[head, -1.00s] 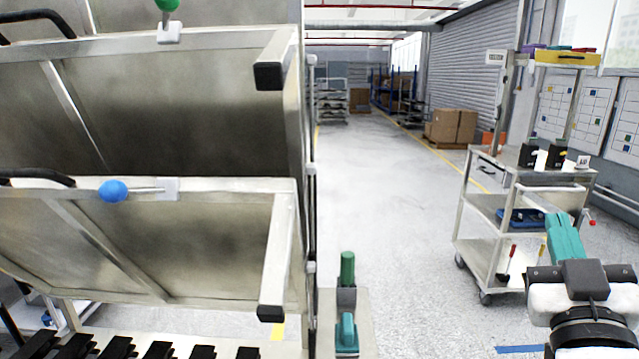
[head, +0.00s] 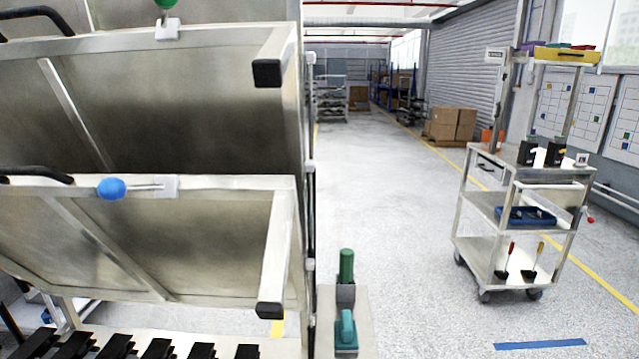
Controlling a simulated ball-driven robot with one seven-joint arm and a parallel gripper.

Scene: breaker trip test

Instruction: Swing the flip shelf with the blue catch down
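The flip shelf with the blue catch (head: 190,240) is at the left, folded up and tilted, its underside facing me. Its blue catch (head: 111,188) is a round knob on a short rod at the shelf's top edge. A black handle (head: 38,176) sits on the same edge, left of the catch. Above it is another tilted flip shelf (head: 180,100) with a green catch (head: 166,4), partly cut off by the top of the view. My gripper is not in view now.
Below the shelf is a row of black parts (head: 115,345). A green-handled tool (head: 346,266) stands on a narrow ledge beside the rack. A metal cart (head: 484,250) stands at the right. The floor between rack and cart is clear.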

